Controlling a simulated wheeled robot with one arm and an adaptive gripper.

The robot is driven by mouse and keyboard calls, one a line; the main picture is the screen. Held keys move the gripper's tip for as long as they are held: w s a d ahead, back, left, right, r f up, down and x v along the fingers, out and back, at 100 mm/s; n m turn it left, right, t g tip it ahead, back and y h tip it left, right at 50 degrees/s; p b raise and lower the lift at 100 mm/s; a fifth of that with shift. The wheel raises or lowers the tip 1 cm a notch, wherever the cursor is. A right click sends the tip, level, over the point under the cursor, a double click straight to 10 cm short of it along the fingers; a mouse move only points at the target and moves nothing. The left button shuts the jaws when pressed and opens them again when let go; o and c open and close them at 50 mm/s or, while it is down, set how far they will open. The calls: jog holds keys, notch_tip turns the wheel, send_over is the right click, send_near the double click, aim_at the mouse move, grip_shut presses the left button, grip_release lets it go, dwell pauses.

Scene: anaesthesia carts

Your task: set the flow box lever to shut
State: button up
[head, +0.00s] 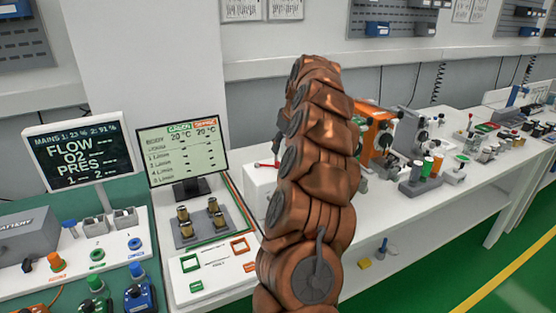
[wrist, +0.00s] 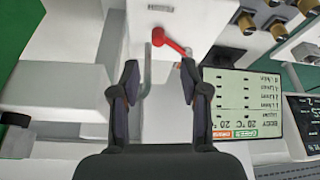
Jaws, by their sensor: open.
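The flow box appears to be the white box (wrist: 205,22) in the wrist view; it also shows in the head view (head: 258,188), partly hidden by my arm. Its red lever (wrist: 172,42) lies aslant on the face, from a round hub down to the right in the wrist view. In the head view only a bit of the red lever (head: 268,164) shows left of my arm. My gripper (wrist: 160,70) is open and empty, its fingertips just below the lever in the wrist picture. The lever's right end is near the right fingertip; I cannot tell if they touch.
A grey pipe (wrist: 147,72) runs between the fingers. A screen with a temperature list (head: 182,153) stands left of the box, beside a tray of brass-topped parts (head: 204,234). Several devices, including an orange one (head: 377,128), crowd the bench to the right.

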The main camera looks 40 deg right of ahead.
aim_at(278, 161)
jog(key=shift+p+x, duration=1.25)
jog(key=shift+x, duration=2.7)
jog(key=shift+d, duration=0.1)
grip_shut()
